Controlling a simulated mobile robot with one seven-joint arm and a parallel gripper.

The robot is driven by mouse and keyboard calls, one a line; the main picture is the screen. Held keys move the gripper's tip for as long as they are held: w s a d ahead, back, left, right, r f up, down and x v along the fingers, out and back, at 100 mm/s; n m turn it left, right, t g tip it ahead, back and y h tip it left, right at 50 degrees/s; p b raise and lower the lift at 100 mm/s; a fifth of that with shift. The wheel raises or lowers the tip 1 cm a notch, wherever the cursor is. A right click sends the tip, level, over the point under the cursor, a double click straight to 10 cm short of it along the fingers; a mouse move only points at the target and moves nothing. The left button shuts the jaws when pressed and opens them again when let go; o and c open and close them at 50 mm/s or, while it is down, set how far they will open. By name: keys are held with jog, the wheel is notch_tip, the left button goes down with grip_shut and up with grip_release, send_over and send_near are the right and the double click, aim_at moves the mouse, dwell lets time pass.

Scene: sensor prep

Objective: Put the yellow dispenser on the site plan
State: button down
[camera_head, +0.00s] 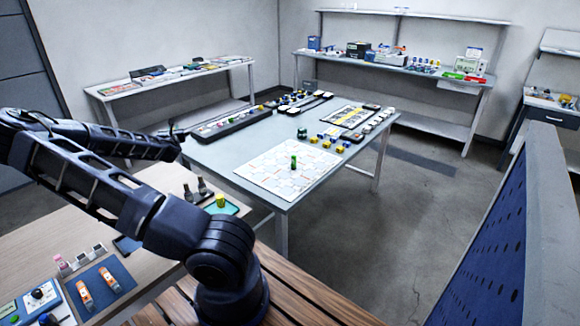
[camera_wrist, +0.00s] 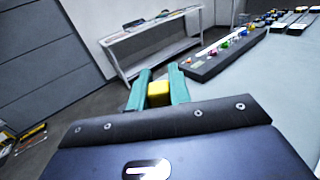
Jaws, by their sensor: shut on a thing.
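The site plan (camera_head: 262,172) is a white sheet with faint markings, flat on the near end of the grey-blue central table in the head view. A small green item (camera_head: 294,162) stands on it. In the wrist view, my gripper (camera_wrist: 159,72) has two teal fingers shut on a yellow block-like thing, which I take for the yellow dispenser (camera_wrist: 159,94). Its lower part is hidden by the gripper body. In the head view my arm reaches past the wooden table to the left edge of the central table; the held thing does not show clearly there.
A dark tray of coloured parts (camera_head: 232,124) lies along the central table's left edge. Yellow and blue items (camera_head: 338,148) stand right of the plan. A separate yellow piece (camera_head: 220,201) sits on a teal mat on the wooden table, beside dark bottles (camera_head: 201,186).

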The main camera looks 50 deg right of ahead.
jog(key=s+d+m+g+h, duration=0.1)
jog(key=s+d, duration=0.1)
jog(key=d, duration=0.6)
jog(key=s+d+m+g+h, duration=0.1)
jog(key=s+d, duration=0.1)
jog(key=d, duration=0.6)
notch_tip(320, 180, up, 2)
jog(key=r+m+g+h, duration=0.1)
jog(key=m+g+h, duration=0.3)
jog(key=g, duration=0.2)
send_over(286, 151)
notch_tip(286, 151, down, 20)
jog(key=shift+s+a+r, duration=0.1)
jog(key=shift+f, duration=0.2)
jog(key=c, duration=1.3)
grip_release()
jog(key=shift+r, duration=0.15)
